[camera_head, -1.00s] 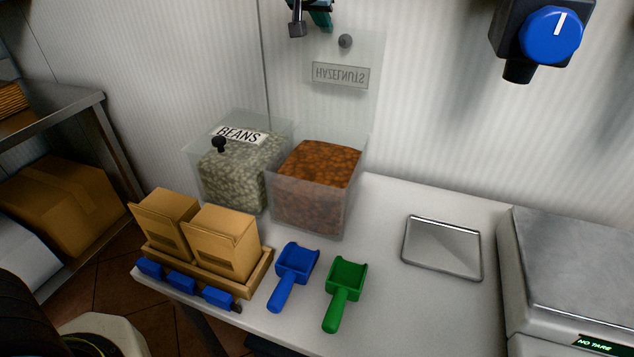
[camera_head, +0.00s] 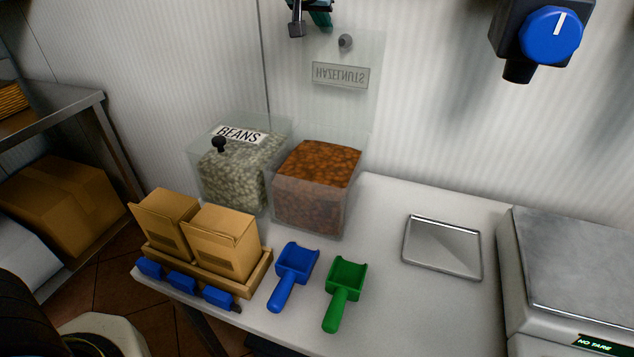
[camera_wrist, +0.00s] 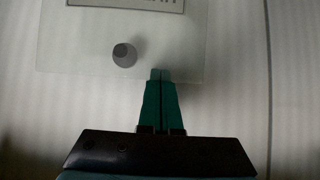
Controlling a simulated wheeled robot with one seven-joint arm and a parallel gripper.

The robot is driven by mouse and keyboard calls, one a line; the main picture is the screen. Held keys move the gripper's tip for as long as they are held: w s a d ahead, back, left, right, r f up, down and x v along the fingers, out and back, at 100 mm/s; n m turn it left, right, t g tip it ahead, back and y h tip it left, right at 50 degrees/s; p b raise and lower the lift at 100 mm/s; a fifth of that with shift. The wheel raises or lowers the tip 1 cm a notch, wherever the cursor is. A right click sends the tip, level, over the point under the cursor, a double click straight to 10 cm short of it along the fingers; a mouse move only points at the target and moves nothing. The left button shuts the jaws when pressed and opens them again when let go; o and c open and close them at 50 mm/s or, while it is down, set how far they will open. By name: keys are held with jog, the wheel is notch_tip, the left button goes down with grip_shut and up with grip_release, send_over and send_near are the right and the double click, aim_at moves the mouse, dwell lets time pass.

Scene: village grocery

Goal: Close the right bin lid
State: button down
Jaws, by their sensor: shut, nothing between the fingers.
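The right bin (camera_head: 310,190) is a clear box filled with brown hazelnuts. Its clear lid (camera_head: 355,110) stands open and upright behind it, with an upside-down HAZELNUTS label (camera_head: 340,75) and a grey round knob (camera_head: 345,42) near its top edge. My gripper (camera_head: 320,18) shows partly at the top edge of the head view, just left of the knob. In the wrist view my gripper (camera_wrist: 161,76) has its green fingers together and empty. Their tips are near the lid's edge, beside the knob (camera_wrist: 124,55); I cannot tell whether they touch the lid.
The left bin (camera_head: 235,180), labelled BEANS, has its lid down. In front are a wooden tray (camera_head: 258,276) with boxes, a blue scoop (camera_head: 292,275) and a green scoop (camera_head: 344,292). A metal tray (camera_head: 442,248) and a scale (camera_head: 575,265) are at right. A blue-knobbed device (camera_head: 550,36) hangs upper right.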

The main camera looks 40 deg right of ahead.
jog(key=s+a, duration=0.3)
jog(key=a, duration=0.3)
jog(key=shift+a+f, duration=0.25)
jog(key=shift+f, duration=0.15)
jog(key=shift+s, duration=0.1)
